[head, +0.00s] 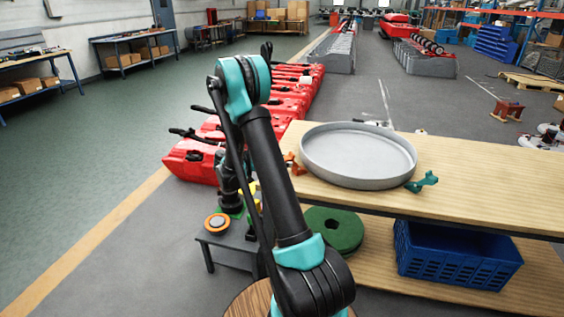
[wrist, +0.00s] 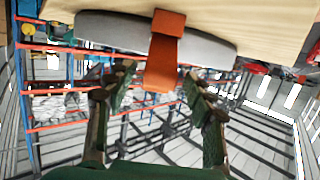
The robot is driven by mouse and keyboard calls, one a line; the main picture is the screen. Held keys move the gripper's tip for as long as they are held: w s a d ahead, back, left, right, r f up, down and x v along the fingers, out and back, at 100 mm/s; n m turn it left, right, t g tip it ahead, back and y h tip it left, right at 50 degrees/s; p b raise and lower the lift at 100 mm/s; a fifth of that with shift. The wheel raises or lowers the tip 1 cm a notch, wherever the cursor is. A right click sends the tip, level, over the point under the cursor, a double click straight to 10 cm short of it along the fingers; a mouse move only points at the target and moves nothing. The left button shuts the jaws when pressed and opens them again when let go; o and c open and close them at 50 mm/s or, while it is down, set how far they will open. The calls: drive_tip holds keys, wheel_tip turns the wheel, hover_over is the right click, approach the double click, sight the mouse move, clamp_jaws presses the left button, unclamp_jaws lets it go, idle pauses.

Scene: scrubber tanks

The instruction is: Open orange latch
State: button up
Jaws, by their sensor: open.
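A round grey metal tray (head: 358,160) with a raised rim lies on the wooden table. The orange latch (head: 292,164) sits at its left edge, partly covered by my arm. In the wrist view the orange latch (wrist: 165,62) extends from the tray's grey rim (wrist: 215,50) toward my gripper. My gripper (wrist: 157,80) is open, with one finger on each side of the latch's free end in the picture. I see no clear contact. In the head view my arm mostly hides the gripper. A teal latch (head: 422,182) is at the tray's right front edge.
The wooden table (head: 480,190) is bare to the tray's right. A blue crate (head: 455,255) and a green disc (head: 333,229) are on the lower shelf. Red machines (head: 290,95) stand in a row behind my arm. A small grey stand (head: 235,248) is at the left.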

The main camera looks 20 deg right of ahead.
drive_tip(key=v, duration=1.2)
